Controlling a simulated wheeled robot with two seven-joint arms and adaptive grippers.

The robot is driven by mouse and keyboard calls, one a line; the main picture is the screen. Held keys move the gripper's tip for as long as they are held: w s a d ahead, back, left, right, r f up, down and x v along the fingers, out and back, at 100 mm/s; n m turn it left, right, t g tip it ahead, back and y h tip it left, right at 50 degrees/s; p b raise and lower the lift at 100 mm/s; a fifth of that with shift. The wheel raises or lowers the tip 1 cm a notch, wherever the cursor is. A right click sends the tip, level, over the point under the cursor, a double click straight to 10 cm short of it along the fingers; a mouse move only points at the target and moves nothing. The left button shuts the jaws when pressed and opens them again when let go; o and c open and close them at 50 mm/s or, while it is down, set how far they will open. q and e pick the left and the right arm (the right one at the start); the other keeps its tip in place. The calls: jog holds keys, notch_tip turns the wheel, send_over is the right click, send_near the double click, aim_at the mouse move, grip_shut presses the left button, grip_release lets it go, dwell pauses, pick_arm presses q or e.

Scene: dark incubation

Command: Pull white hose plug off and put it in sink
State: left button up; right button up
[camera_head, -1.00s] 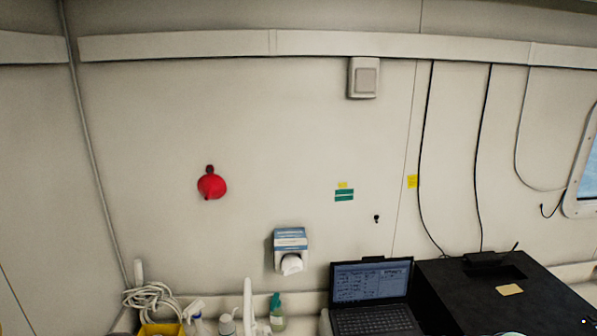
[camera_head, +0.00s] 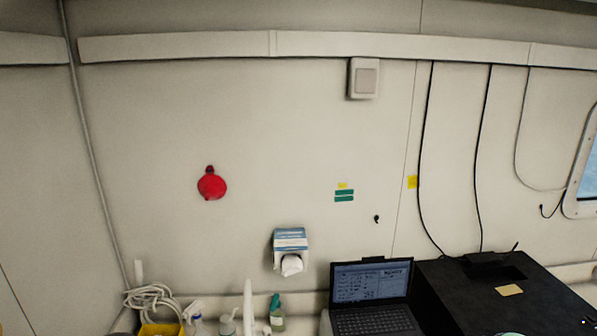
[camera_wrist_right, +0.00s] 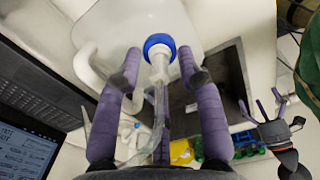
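In the right wrist view, the white hose plug (camera_wrist_right: 159,68) sits at the blue cap (camera_wrist_right: 158,42) of a translucent container (camera_wrist_right: 112,28). A clear hose (camera_wrist_right: 157,125) runs from it toward the camera. My right gripper (camera_wrist_right: 160,66) is open, its purple fingers on either side of the plug with gaps between. A dark basin that looks like the sink (camera_wrist_right: 236,82) lies behind the right finger, partly hidden. My left gripper (camera_wrist_right: 261,98) is at the right of this view, fingers apart and seemingly empty. The head view shows neither gripper, plug nor sink.
A laptop (camera_head: 371,285) stands beside a black box (camera_head: 475,295); the laptop also shows in the wrist view (camera_wrist_right: 28,120). A white faucet (camera_head: 248,305), spray bottles (camera_head: 194,318) and a coiled white hose (camera_head: 150,298) are along the wall.

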grip_shut()
pick_arm(q)
jog(key=shift+r, duration=0.15)
pick_arm(e)
jog(key=shift+r, duration=0.25)
pick_arm(q)
jog(key=shift+r+p, duration=2.2)
jog(key=shift+p, duration=0.15)
pick_arm(e)
jog(key=shift+r, duration=2.8)
